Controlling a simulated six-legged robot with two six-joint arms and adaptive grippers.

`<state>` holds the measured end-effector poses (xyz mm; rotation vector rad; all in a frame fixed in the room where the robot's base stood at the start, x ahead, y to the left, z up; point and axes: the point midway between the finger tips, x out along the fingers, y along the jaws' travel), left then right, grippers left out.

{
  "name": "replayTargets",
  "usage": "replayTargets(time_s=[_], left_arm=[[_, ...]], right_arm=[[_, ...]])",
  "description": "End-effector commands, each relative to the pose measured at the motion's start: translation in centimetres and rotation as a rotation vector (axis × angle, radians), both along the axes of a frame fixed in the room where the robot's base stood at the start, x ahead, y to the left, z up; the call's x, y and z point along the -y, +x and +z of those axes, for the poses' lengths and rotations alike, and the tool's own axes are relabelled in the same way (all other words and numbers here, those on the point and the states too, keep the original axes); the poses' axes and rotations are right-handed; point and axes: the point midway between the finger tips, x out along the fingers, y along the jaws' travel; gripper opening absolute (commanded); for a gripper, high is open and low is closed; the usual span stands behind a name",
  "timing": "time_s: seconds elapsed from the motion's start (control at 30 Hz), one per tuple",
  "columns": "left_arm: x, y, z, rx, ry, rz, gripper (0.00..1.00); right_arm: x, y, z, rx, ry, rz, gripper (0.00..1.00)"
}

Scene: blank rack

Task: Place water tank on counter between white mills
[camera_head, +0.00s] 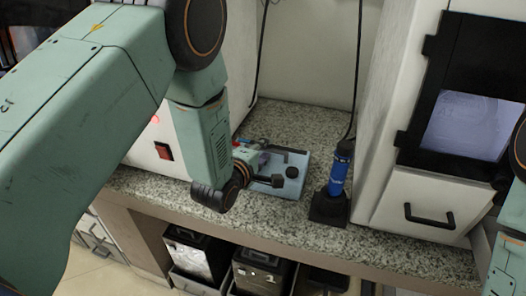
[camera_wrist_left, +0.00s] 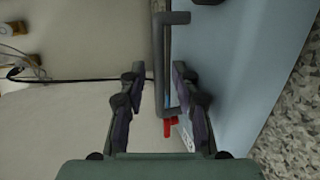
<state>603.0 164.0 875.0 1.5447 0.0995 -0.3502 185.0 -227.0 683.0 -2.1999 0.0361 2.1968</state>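The light blue-grey water tank (camera_head: 291,187) rests on the speckled counter (camera_head: 310,130) between two white mills, the left one (camera_head: 240,45) and the right one (camera_head: 395,105). A black knob sits on its top. My left gripper (camera_head: 268,167) is over the tank's left part, partly hidden by my wrist. In the left wrist view, its fingers (camera_wrist_left: 158,95) are open on either side of a dark bar handle (camera_wrist_left: 158,60) beside the tank's blue face (camera_wrist_left: 235,70). A gap shows, so no firm hold is visible. My right gripper is out of view; only part of that arm shows.
A blue and black cylindrical tool (camera_head: 338,175) stands upright on a dark base, close right of the tank. Black cables hang behind. Dark bins (camera_head: 262,275) stand under the counter. Some counter behind the tank is clear.

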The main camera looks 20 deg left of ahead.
Motion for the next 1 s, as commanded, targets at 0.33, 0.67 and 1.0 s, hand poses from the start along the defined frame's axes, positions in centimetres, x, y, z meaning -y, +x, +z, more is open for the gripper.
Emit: replayTargets(time_s=[0.33,0.67,1.0], left_arm=[[-0.6,-3.3,1.4,-0.003,0.001,0.001,0.33],[-1.6,-9.2,3.2,-0.001,-0.001,0.001,0.33],[-1.9,-11.4,3.8,0.002,0.0,0.0,0.33]], right_arm=[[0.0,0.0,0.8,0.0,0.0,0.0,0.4],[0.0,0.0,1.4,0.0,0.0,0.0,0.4],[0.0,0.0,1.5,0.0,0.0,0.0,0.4]])
